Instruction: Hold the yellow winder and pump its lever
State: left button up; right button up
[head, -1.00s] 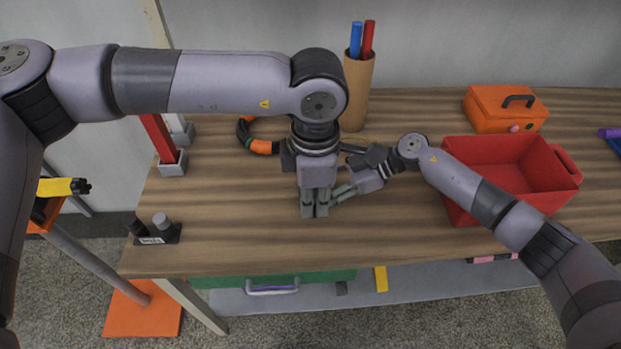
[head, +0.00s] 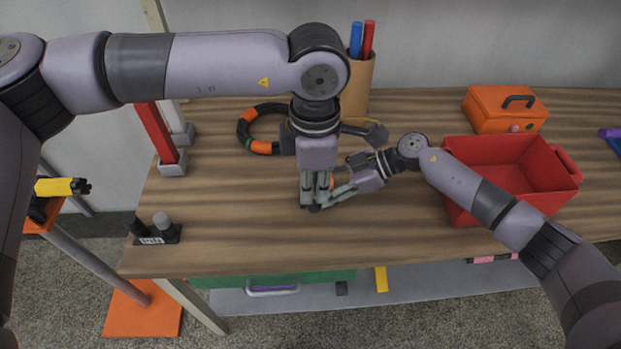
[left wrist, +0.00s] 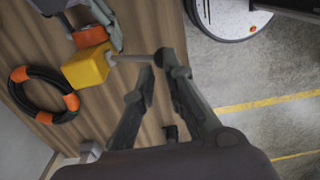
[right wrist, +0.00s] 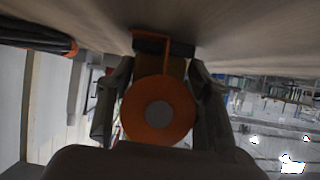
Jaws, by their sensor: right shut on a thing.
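The yellow winder (left wrist: 86,68) shows in the left wrist view as a yellow block with a grey lever (left wrist: 130,58) ending in a dark knob. In the head view it is mostly hidden behind my left gripper (head: 315,202). My right gripper (head: 340,192) is shut on the winder's orange part, which fills the space between its fingers as an orange disc (right wrist: 158,110) in the right wrist view. My left gripper's fingertips (left wrist: 160,68) are a little apart, with the lever's knob end at them. Contact there is not clear.
A coiled black-and-orange hose (head: 243,128) lies behind on the wooden table (head: 230,230). A cardboard cup with pens (head: 356,90) stands at the back. A red bin (head: 480,160) and orange toolbox (head: 490,108) are on the right.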

aim_at(314, 203)
pick_arm(q)
jog(key=shift+s+f, duration=0.25)
jog(key=shift+f, duration=0.65)
jog(key=shift+s+f, duration=0.2)
jog(key=shift+f, duration=0.65)
pick_arm(e)
jog(key=shift+f, duration=0.1)
pick_arm(q)
jog(key=shift+f, duration=0.1)
jog(key=shift+s+f, duration=0.15)
jog(key=shift+f, duration=1.2)
jog(key=shift+r, duration=1.7)
jog(key=shift+w+r, duration=0.35)
jog(key=shift+r, duration=0.55)
jog(key=shift+w+r, duration=0.3)
jog(key=shift+r, duration=0.6)
